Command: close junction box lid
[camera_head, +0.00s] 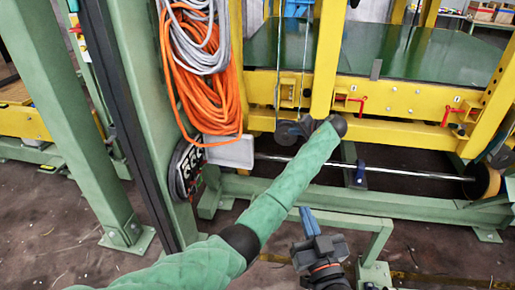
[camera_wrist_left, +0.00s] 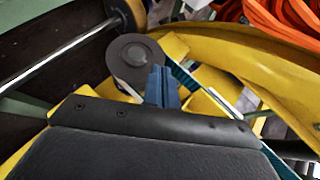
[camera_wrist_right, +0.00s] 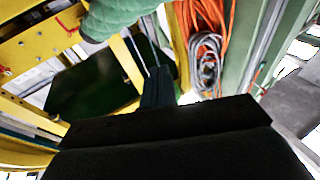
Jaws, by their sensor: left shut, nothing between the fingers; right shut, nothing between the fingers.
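The junction box (camera_head: 184,172) is a dark, roundish shape on the side of the green post. A pale grey panel (camera_head: 232,152), apparently its lid, stands out to its right, swung open. My left gripper's blue fingers (camera_wrist_left: 163,86) are shut and empty near a grey round roller in the left wrist view. In the head view my green-sleeved left arm crosses right of the lid, and its gripper is hard to make out. My right gripper (camera_head: 308,222) is shut and empty, low and right of the lid; its fingers (camera_wrist_right: 157,86) show in the right wrist view. Neither gripper touches the lid.
Orange cable (camera_head: 203,85) and grey cable (camera_head: 200,45) hang on the post above the box. A yellow frame (camera_head: 400,127) with a green plate (camera_head: 385,55) fills the right. A green lower beam (camera_head: 380,203) and a metal rod (camera_head: 400,172) run across below.

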